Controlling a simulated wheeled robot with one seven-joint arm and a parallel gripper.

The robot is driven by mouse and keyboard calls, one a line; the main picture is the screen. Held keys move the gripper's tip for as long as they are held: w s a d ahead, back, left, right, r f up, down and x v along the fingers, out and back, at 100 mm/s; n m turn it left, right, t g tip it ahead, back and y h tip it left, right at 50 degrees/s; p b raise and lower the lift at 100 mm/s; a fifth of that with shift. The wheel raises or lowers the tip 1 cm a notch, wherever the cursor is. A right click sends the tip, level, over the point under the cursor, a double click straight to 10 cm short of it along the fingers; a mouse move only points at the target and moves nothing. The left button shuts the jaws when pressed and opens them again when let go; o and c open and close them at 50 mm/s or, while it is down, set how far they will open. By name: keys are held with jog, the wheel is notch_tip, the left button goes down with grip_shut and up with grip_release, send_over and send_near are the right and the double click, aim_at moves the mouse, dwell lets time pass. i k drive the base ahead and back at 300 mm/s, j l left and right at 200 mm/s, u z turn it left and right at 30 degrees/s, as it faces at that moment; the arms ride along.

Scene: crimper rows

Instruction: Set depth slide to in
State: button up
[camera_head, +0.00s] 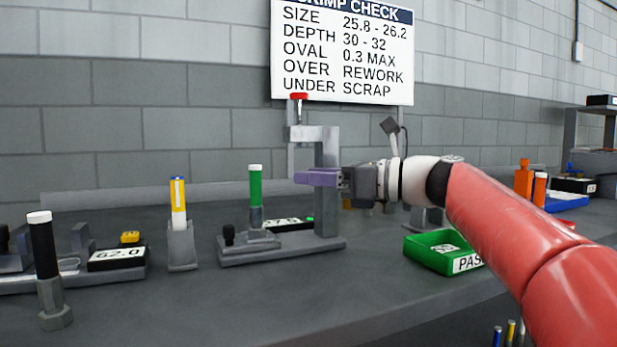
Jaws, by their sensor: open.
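A grey stand (327,200) with a long base and an upright column stands mid-bench, with a red-topped screw (299,108) on its upper arm. On the left of its base is a low grey slide block (250,241) with a black knob (228,235); this looks like the depth slide, but no label on it is readable. A green white-topped cylinder (255,188) stands upright at this block. My gripper (300,177), with purple fingers, reaches in from the right at column height, above and right of the knob. It is open and apart from the knob; the finger gap is hard to see.
A yellow cylinder (178,202) stands in a grey holder to the left. A black cylinder (43,245) and a display reading 62.0 (117,258) are farther left. A green PASS tray (440,252) is at right. The bench front (230,295) is clear.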

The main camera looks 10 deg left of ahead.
aim_at(230, 243)
jog(key=k+l, duration=0.1)
jog(key=l, duration=0.85)
jog(key=k+l, duration=0.15)
jog(key=l, duration=0.35)
